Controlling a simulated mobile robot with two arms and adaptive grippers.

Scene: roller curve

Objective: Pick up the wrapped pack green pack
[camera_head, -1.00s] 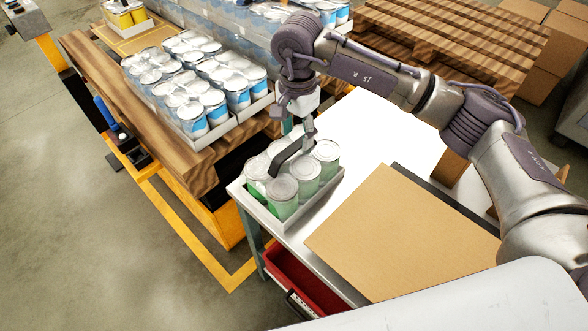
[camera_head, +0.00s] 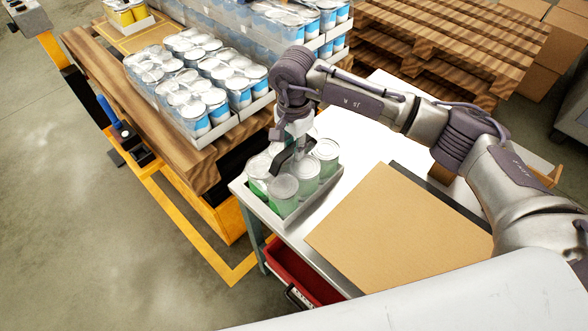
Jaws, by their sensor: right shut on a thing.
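The wrapped green pack (camera_head: 283,187) is a tray of several green cans with silver lids under clear film. It sits at the near left corner of the white-topped workbench (camera_head: 325,205). My right gripper (camera_head: 285,160) reaches down onto the pack from above, its dark fingers among the can tops. It is shut on the pack; the fingertips are partly hidden by the cans and the wrist. The pack looks level, and I cannot tell whether it is clear of the bench. My left gripper is not in view.
A brown cardboard sheet (camera_head: 390,235) lies on the bench to the right of the pack. Wooden pallets with blue-can packs (camera_head: 200,95) stand behind and left. A red drawer (camera_head: 300,275) is below the bench. Stacked pallets (camera_head: 450,40) stand at the back right.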

